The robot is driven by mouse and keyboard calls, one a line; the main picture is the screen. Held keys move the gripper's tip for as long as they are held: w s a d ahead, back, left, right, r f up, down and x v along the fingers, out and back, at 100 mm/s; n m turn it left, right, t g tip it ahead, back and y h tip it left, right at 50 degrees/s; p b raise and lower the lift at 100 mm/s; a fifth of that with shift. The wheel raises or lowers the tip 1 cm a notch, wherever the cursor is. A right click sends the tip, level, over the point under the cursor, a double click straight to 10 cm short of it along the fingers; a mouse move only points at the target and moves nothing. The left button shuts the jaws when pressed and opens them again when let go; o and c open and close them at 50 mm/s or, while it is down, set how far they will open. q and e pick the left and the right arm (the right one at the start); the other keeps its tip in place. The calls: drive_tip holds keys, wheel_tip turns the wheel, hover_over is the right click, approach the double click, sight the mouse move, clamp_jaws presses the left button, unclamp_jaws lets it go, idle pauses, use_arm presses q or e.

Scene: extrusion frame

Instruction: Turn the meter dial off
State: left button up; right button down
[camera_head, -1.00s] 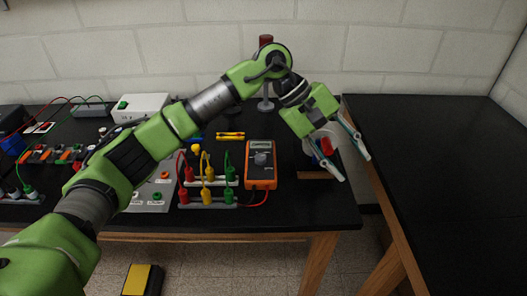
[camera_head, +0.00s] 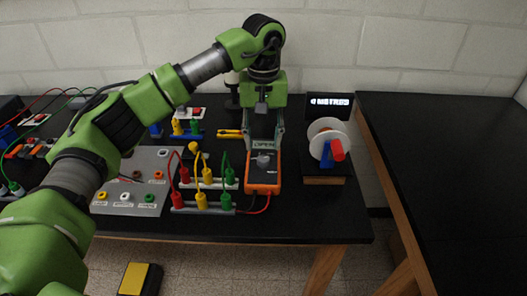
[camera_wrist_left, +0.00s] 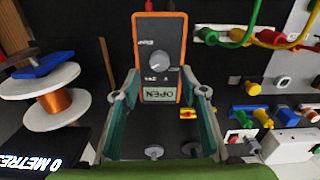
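The meter (camera_head: 263,180) is an orange-framed handheld unit with a dark face on the black bench. Its display (camera_wrist_left: 158,95) reads "OPEN". Its grey round dial (camera_head: 263,161) also shows uncovered in the left wrist view (camera_wrist_left: 158,60). My left gripper (camera_head: 264,146) is over the display end of the meter, pointing toward the dial. My right gripper is not in view.
Red, yellow and green plugs with leads (camera_head: 203,178) stand close left of the meter. A white spool (camera_head: 329,139) with copper-coloured winding and a sign (camera_head: 328,104) reading "0 METRES" are to its right.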

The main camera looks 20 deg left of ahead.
sight(263, 158)
use_arm(q)
wheel_tip(263, 158, down, 4)
drive_tip(key=shift+s+p, duration=0.1)
drive_tip(key=shift+p, duration=0.25)
drive_tip(key=shift+f, duration=0.6)
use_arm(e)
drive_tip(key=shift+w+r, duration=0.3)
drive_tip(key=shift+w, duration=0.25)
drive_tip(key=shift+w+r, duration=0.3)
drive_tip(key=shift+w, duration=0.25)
use_arm(q)
drive_tip(key=c, duration=1.1)
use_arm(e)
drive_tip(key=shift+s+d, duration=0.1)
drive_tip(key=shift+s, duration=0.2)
